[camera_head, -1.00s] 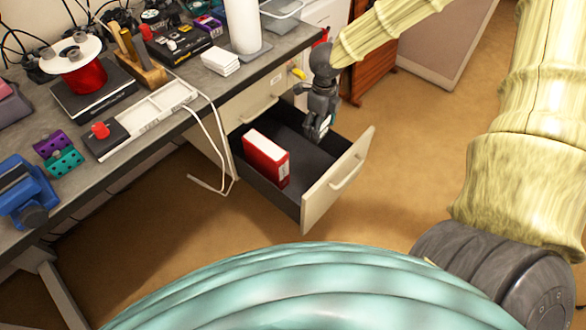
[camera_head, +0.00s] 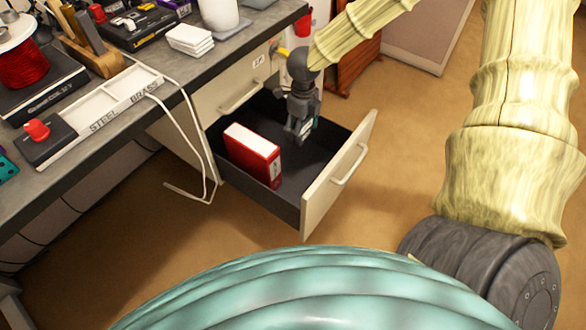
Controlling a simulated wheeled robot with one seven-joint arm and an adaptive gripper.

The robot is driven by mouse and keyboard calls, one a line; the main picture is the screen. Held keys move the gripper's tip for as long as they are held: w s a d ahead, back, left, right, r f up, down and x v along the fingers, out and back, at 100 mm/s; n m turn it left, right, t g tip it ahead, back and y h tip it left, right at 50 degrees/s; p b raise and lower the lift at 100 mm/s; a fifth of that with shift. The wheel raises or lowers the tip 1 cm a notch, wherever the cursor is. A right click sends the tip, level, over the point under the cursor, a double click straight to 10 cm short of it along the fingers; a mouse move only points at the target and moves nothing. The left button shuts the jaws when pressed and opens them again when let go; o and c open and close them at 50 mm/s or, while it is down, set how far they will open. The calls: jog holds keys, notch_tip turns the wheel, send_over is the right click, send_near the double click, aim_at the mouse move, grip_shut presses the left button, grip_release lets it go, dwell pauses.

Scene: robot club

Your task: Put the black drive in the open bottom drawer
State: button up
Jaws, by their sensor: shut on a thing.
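The open bottom drawer (camera_head: 318,205) is pulled out from under the workbench, with a dark interior and a pale front. My gripper (camera_head: 299,135) points down into the back part of the drawer and is shut on a small dark thing, the black drive (camera_head: 308,126), of which only a bit with a pale greenish face shows. The fingers hide most of it. I cannot tell whether it touches the drawer floor.
A red box (camera_head: 252,155) stands in the drawer, left of my gripper. A white cable (camera_head: 190,130) hangs from the bench edge beside the drawer. A closed drawer (camera_head: 232,92) is above. The drawer floor (camera_head: 298,178) towards the front is bare.

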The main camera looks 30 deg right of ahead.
jog(key=b, duration=0.5)
send_near(299, 168)
notch_tip(299, 168, down, 5)
jog(key=shift+r+b, duration=0.15)
jog(key=shift+b, duration=1.05)
jog(key=o, duration=1.2)
jog(key=shift+o, duration=0.2)
notch_tip(299, 168, up, 12)
jog(key=p, duration=0.3)
